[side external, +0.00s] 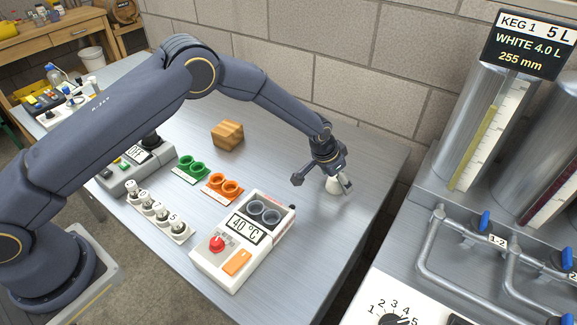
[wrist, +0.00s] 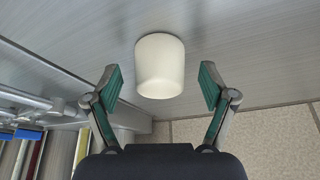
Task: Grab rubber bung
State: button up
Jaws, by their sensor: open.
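The rubber bung (wrist: 159,68) is a plain off-white, slightly tapered cylinder standing on the grey metal table. In the wrist view it lies between and just ahead of my two green-padded fingertips, with a gap on each side. My gripper (wrist: 160,88) is open and empty. In the side external view my gripper (side external: 325,183) is low over the right part of the table, and the bung (side external: 333,186) shows as a pale shape partly hidden behind the fingers. I cannot tell there exactly how far the fingers are from it.
A white heater box (side external: 230,268) reading 40 °C stands left of my gripper. The brick wall (side external: 330,55) is behind; kegs and pipes (side external: 470,225) stand right. Table around the bung is clear.

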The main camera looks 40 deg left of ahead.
jog(key=shift+f, duration=0.2)
jog(key=c, duration=1.3)
